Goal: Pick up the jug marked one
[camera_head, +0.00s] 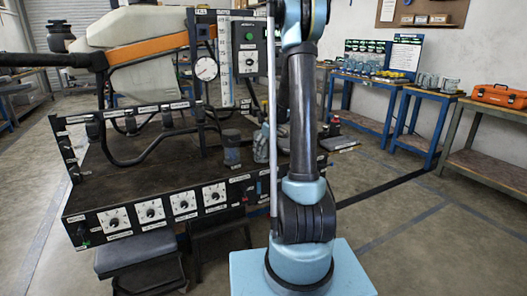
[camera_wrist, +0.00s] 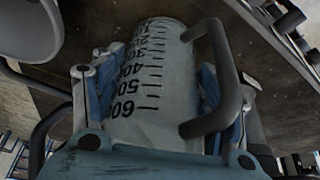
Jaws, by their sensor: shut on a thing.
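In the wrist view, a pale grey jug (camera_wrist: 152,95) with a black printed scale and a dark grey handle (camera_wrist: 228,75) fills the middle. My gripper (camera_wrist: 150,78) is shut on the jug's body, with a finger on each side. The handle stands out toward the right of the picture. No mark "one" can be read on the visible side. In the head view, my arm stands in front of the bench and hides most of the gripper area, so the jug cannot be made out clearly there.
A dark bench (camera_head: 150,165) with a dial-fronted panel (camera_head: 150,210) carries a gauge (camera_head: 206,69), hoses and a white tank (camera_head: 140,55). A dark cup (camera_head: 231,150) stands on it. Blue tables (camera_head: 395,90) and an orange toolbox (camera_head: 499,95) are at right. Floor between is clear.

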